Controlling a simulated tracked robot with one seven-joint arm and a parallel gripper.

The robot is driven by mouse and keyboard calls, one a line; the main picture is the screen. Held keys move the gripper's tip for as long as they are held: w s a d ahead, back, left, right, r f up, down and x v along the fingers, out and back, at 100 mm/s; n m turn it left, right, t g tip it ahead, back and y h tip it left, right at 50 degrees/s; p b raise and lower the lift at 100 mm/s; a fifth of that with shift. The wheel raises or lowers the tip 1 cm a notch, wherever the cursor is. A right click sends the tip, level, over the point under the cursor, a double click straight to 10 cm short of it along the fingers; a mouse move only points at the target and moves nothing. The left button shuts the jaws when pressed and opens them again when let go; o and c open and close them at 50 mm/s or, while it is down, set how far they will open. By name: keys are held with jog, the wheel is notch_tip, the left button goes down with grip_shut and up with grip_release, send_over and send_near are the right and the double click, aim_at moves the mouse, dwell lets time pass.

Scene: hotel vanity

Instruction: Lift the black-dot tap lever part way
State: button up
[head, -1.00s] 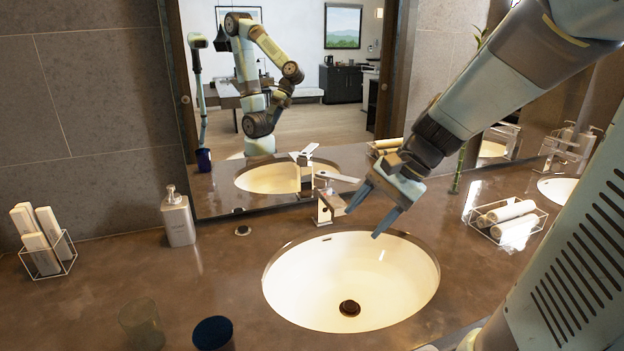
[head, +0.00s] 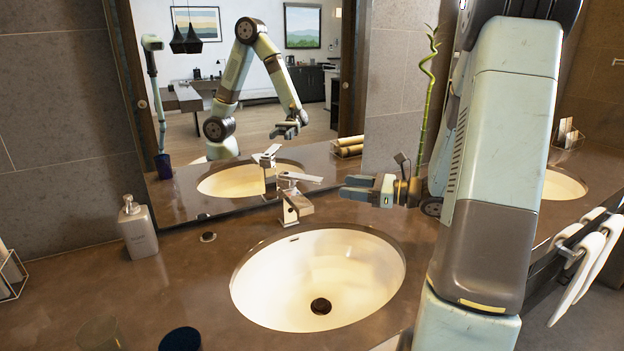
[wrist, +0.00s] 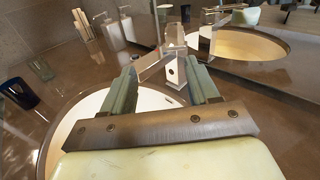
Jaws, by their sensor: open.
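The metal tap (head: 293,207) stands behind the basin, beside the mirror. Its flat lever (head: 301,177) sits on top and points right, toward my gripper. My gripper (head: 352,188) is open and empty, to the right of the tap, with its fingers pointing left at it. A gap shows between the fingertips and the lever in the head view. I cannot tell exactly how the fingers line up with the lever.
The white oval basin (head: 318,280) lies in front of the tap. A soap dispenser (head: 137,228) stands at left and a dark blue cup (head: 181,340) at front. A bamboo stem (head: 427,90) stands behind my gripper. The mirror (head: 180,205) is close behind the tap.

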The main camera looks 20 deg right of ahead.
aim_at(311, 177)
jog(key=shift+m+t, duration=0.7)
jog(key=x, duration=0.4)
jog(key=w+x, duration=0.1)
jog(key=x, duration=0.3)
jog(key=d+f+x, duration=0.1)
jog(key=x, duration=0.4)
jog(key=shift+w+d, duration=0.1)
jog(key=shift+w, duration=0.1)
grip_shut()
